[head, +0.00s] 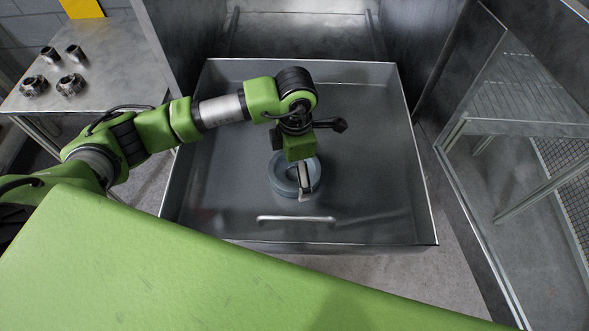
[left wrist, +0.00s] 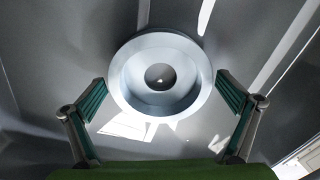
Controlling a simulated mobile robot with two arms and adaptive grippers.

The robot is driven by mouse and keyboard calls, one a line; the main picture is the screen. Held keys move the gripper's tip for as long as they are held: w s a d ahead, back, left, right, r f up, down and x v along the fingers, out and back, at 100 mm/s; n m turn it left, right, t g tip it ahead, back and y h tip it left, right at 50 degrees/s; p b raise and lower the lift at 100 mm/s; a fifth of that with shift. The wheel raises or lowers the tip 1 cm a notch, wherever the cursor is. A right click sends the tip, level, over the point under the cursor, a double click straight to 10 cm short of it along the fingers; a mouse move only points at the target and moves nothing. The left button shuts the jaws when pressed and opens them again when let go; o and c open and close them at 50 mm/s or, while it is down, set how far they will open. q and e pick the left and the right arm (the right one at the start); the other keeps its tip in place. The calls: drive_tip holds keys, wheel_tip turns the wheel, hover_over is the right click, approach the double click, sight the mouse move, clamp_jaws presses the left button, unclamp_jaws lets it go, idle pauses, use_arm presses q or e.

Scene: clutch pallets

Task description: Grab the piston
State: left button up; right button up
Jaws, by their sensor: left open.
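The piston (head: 281,180) is a round, pale blue-grey ring-shaped part. It lies on the floor of a grey metal tray (head: 385,222), and in the left wrist view the piston (left wrist: 160,50) shows a stepped rim around a dark centre. My left gripper (head: 303,190) points down over the piston and hides part of it in the head view. In the left wrist view the fingers of my left gripper (left wrist: 163,80) are spread, one on each side of the piston, with a visible gap on both sides. Nothing is held. My right gripper is out of view.
The tray has raised walls and a handle-like bar (head: 296,219) near its front. A side table (head: 98,98) at the left carries several small metal parts (head: 71,84). A glass-panelled door (head: 510,130) stands at the right. The tray floor around the piston is clear.

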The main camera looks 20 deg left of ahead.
use_arm(q)
drive_tip(key=c, duration=1.4)
drive_tip(key=shift+c, duration=0.2)
drive_tip(key=shift+r, duration=0.1)
